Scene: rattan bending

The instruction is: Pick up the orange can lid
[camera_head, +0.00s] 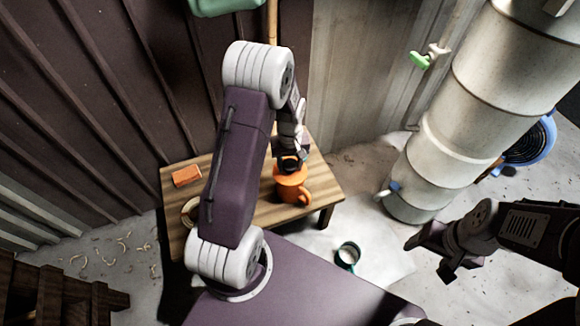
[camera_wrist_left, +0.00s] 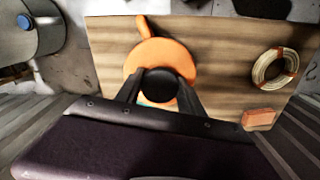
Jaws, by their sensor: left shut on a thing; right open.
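The orange can (camera_head: 291,192) has a side handle and stands on the wooden table. Its orange lid (camera_head: 290,175) is at the top of the can, directly under my left gripper (camera_head: 290,163). In the left wrist view my left gripper (camera_wrist_left: 158,97) is shut on the dark round knob (camera_wrist_left: 159,82) of the orange lid (camera_wrist_left: 165,54). I cannot tell whether the lid touches the can's rim. Most of the can's body is hidden under the lid in that view. My right gripper (camera_head: 430,258) is open and empty, away from the table at the right.
On the wooden table (camera_head: 322,180) lie an orange block (camera_head: 187,176) and a rattan coil (camera_head: 190,211), partly behind my left arm. A green cup (camera_head: 347,256) stands on the floor. A tall metal cylinder (camera_head: 450,125) with a blue-handled valve is at the right.

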